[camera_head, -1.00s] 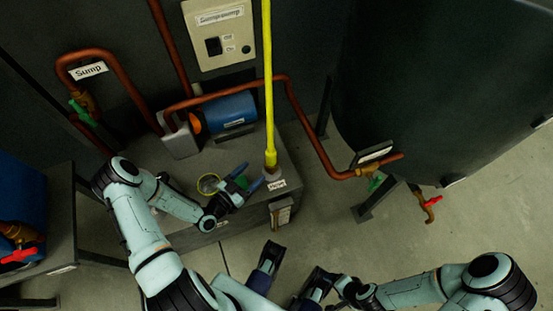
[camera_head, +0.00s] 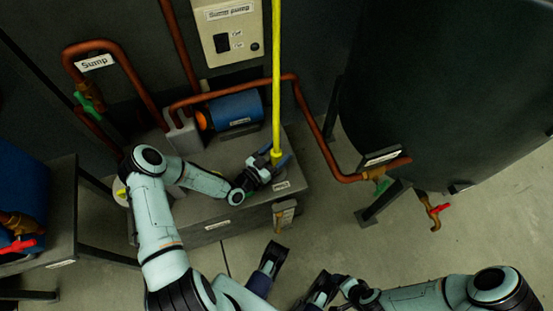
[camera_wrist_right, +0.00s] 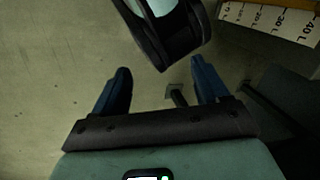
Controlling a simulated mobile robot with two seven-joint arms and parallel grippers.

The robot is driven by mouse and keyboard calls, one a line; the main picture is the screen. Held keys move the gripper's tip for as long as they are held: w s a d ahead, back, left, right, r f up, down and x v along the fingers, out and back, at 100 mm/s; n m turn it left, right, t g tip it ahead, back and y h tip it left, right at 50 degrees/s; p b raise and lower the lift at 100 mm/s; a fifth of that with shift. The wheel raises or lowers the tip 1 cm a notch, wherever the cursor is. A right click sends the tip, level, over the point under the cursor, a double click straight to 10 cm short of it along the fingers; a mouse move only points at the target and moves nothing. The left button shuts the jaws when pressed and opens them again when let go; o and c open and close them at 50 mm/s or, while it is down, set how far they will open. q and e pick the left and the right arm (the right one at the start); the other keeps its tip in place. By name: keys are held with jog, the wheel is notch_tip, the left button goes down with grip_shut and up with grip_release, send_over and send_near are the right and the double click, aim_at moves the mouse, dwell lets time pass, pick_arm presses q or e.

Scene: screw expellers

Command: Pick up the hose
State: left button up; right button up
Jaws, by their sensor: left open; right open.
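The hose (camera_head: 276,80) is a bright yellow, straight upright line. It runs from the top edge of the head view down to the top of the grey base block. My left gripper (camera_head: 275,162) is open at the hose's lower end, with its blue-tipped fingers close around or beside it. I cannot tell whether either finger touches it. My right gripper (camera_head: 297,262) is open and empty low in the head view, well away from the hose. Its two dark blue fingers (camera_wrist_right: 162,88) are spread in the right wrist view.
A blue motor (camera_head: 236,112) and copper pipes (camera_head: 318,135) stand close behind the left gripper. The grey base block (camera_head: 225,222) lies beneath it. A large dark tank (camera_head: 440,90) fills the right. A red-handled valve (camera_head: 437,210) sticks out below it. Floor (camera_head: 330,235) is open in front.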

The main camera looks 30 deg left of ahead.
pick_arm(q)
jog(key=shift+c, duration=0.4)
jog(key=c, duration=1)
jog(key=shift+c, duration=0.9)
jog(key=shift+r, duration=0.15)
